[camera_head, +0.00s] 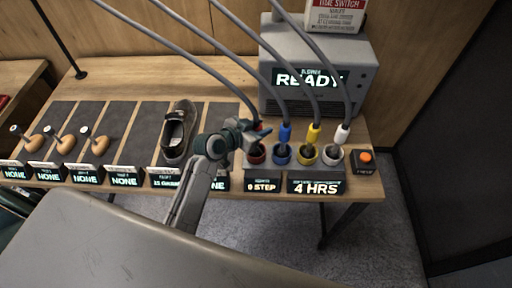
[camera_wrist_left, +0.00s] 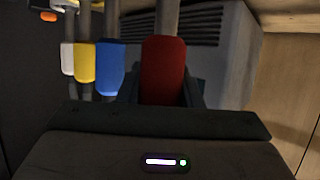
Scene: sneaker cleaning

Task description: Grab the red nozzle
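The red nozzle (camera_wrist_left: 163,70) hangs on a grey hose and stands large in the middle of the left wrist view. In the head view its red top (camera_head: 259,126) shows above the red cup (camera_head: 256,155), partly hidden by my left gripper (camera_head: 251,137). In the left wrist view the dark fingers of my left gripper (camera_wrist_left: 161,92) lie on both sides of the red nozzle, close to its edges. Whether they press on it I cannot tell. My right gripper is in neither view.
Blue (camera_head: 284,133), yellow (camera_head: 313,134) and white (camera_head: 342,134) nozzles stand in cups close to the right. The grey blower box (camera_head: 350,65) is behind them. A dark shoe (camera_head: 178,132) lies left of my arm. An orange button (camera_head: 365,157) sits at the right end.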

